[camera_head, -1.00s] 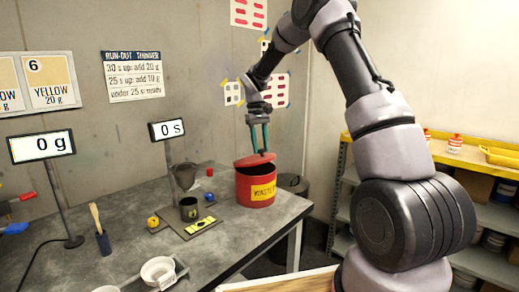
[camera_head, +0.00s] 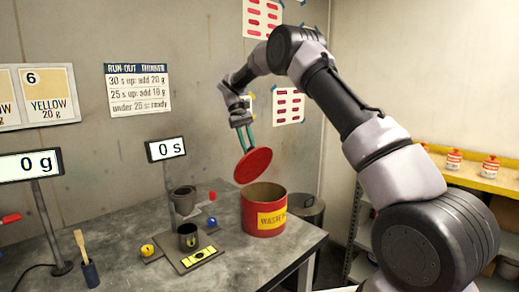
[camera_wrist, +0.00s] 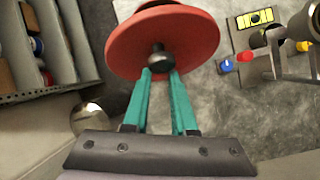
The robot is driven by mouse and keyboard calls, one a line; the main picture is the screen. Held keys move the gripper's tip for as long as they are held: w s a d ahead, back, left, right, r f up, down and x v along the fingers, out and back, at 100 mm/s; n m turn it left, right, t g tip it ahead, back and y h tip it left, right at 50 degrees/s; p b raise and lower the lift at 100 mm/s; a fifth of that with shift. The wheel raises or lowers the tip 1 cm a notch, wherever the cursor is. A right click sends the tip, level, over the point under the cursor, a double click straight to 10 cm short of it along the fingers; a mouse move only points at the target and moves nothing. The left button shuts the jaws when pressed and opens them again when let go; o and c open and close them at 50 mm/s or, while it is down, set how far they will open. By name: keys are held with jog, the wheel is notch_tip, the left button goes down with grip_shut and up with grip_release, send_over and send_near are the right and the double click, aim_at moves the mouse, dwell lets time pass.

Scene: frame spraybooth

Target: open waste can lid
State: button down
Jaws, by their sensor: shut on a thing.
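The red waste can (camera_head: 264,212) with a yellow label stands on the grey bench in the head view, and its top is open. Its round red lid (camera_head: 253,166) hangs tilted in the air above and to the left of the can's mouth, apart from the rim. My gripper (camera_head: 246,142) is shut on the lid's knob. In the wrist view the teal fingers (camera_wrist: 160,78) close on the dark knob (camera_wrist: 160,58) of the lid (camera_wrist: 190,40). The lid hides much of the can in the wrist view.
Left of the can on the bench (camera_head: 150,275) are a dark cup (camera_head: 188,237), a funnel-like cup on a stand (camera_head: 184,200), a yellow level (camera_head: 200,256), and small yellow and blue pieces. A grey bin (camera_head: 307,210) stands behind right. Shelves with bottles are at right.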

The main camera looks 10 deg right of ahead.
jog(key=c, duration=1.5)
grip_release()
jog(key=shift+s+a, duration=0.15)
jog(key=shift+a, duration=0.45)
jog(key=o, duration=0.5)
jog(key=shift+s+a+r, duration=0.1)
jog(key=shift+s, duration=0.05)
jog(key=o, duration=0.5)
jog(key=shift+d, duration=0.2)
jog(key=v, duration=1)
jog(key=shift+w+r, duration=0.3)
